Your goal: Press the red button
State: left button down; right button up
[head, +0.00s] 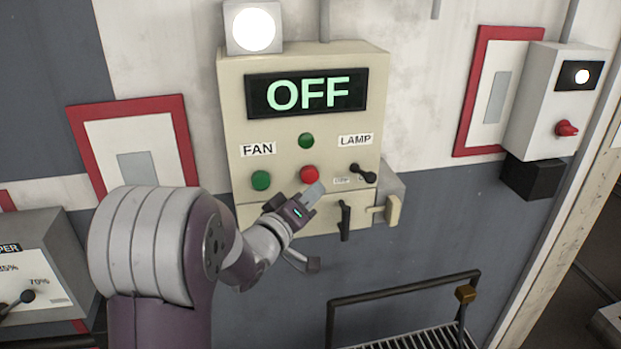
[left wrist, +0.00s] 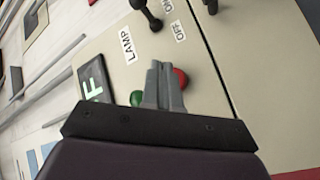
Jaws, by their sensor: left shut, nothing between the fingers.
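The red button (head: 309,174) sits on the beige control box (head: 215,110), right of a green button (head: 261,180) and below another small green one (head: 306,140). My left gripper (head: 316,188) is shut and empty, its fingertips just below and right of the red button. In the left wrist view the shut fingers (left wrist: 163,75) overlap the panel, and part of the red button (left wrist: 181,78) shows beside them. I cannot tell whether they touch it. The display (head: 306,93) reads OFF. My right gripper is not in view.
A lamp switch (head: 364,172) and a dark lever handle (head: 345,220) are close to the right of my gripper. A black railing (head: 405,287) stands lower right. A grey box with a red knob (head: 566,129) hangs at the far right.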

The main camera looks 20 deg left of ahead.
pick_arm(q)
jog(key=s+d, duration=0.2)
jog(key=s, duration=0.1)
jog(key=shift+d, duration=0.15)
dwell(0.7)
jog(key=s+a+f+m+g+y+b, duration=0.25)
jog(key=f+g, duration=0.25)
jog(key=f, duration=0.4)
jog(key=s+a+f+m+g+y+b, duration=0.15)
jog(key=s+f+g, duration=0.3)
jog(key=f, duration=0.45)
jog(key=s+d+f+m+g+h+b, duration=0.1)
jog(key=s+d+f+m+g+b, duration=0.3)
jog(key=s+d+f+g, duration=0.3)
jog(key=s+d+f+b, duration=0.1)
jog(key=s+d+f, duration=0.1)
jog(key=s+f, duration=0.2)
jog(key=shift+s+d+f+g+b, duration=0.3)
jog(key=shift+s+f+g+b, duration=0.05)
jog(key=shift+f+b, duration=0.1)
